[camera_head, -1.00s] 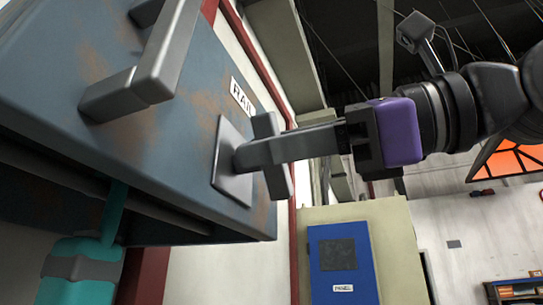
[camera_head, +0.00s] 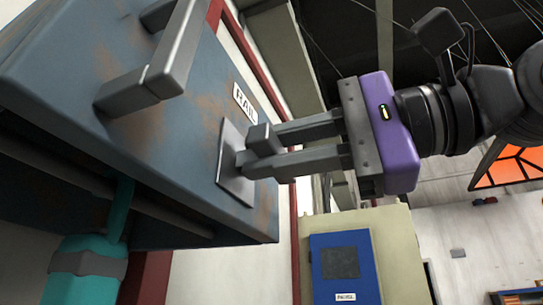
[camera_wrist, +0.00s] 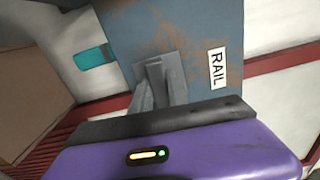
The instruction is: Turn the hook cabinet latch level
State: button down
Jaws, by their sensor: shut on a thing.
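My purple gripper (camera_head: 262,151) reaches in from the right, one finger above and one below the bar, and is shut on the latch. In the wrist view the latch (camera_wrist: 155,72) lies between the fingers, which partly hide it. The bar's far end is hidden.
A large grey handle (camera_head: 165,65) sticks out from the cabinet to the upper left of the latch. A teal thing with a grey band (camera_head: 88,263) hangs below the cabinet. Open space lies right of the cabinet.

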jog(key=shift+f+n, duration=0.15)
jog(key=shift+n, duration=0.25)
jog(key=c, duration=1.3)
grip_release()
jog(key=b+v, duration=0.2)
jog(key=v, duration=0.5)
jog(key=shift+s+d, duration=0.15)
jog(key=shift+d, duration=0.2)
